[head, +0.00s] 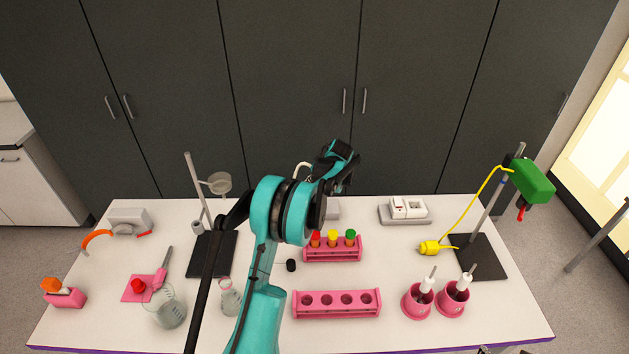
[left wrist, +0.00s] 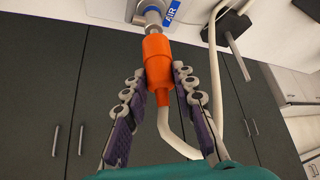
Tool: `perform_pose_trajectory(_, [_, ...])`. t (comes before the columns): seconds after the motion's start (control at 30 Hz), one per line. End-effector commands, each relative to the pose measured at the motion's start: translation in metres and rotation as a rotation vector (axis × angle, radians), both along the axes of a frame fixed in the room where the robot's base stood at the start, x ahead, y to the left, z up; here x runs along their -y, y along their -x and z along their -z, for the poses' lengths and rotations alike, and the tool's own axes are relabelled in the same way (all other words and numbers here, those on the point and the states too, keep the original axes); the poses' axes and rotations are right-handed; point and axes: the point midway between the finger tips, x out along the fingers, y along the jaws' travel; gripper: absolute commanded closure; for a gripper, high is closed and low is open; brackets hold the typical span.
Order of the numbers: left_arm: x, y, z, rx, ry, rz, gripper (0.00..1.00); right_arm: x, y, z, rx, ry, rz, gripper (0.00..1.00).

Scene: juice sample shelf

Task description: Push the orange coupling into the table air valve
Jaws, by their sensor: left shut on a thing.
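The orange coupling (left wrist: 158,65) is between the two fingers of my left gripper (left wrist: 158,82) in the left wrist view, with a pale hose running from its lower end. My left gripper is shut on it. The table air valve (left wrist: 152,12), with a metal nozzle and a blue AIR label, is straight ahead of the coupling. The coupling's front end meets the nozzle in the picture; how far it is on cannot be told. In the head view my left gripper (head: 338,170) is over the table's back edge, and it hides the coupling and valve. A small dark part at the bottom right edge may be my right gripper (head: 504,349).
Below my left arm are a pink rack with capped tubes (head: 333,251) and an empty pink rack (head: 336,304). A stand with a funnel (head: 220,183) is left; a stand with a green device (head: 532,181) is right. Dark cabinets (head: 290,90) are behind.

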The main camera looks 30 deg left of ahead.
Motion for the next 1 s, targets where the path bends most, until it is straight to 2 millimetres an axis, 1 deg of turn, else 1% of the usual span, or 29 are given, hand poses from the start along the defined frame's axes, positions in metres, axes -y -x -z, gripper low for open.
perform_pose_trajectory(0.2, [0.0,0.0,0.0045,0.0,0.0,0.0,1.0,0.0,0.0,0.0037,0.0,0.0,0.0,0.6])
perform_pose_trajectory(0.53, [0.0,0.0001,0.0043,0.0,0.0,0.0,1.0,0.0,0.0,0.0037,0.0,0.0,0.0,0.6])
perform_pose_trajectory(1.0, [0.0,-0.0001,0.0082,0.0,0.0,0.0,1.0,0.0,0.0,0.0101,0.0,0.0,0.0,0.6])
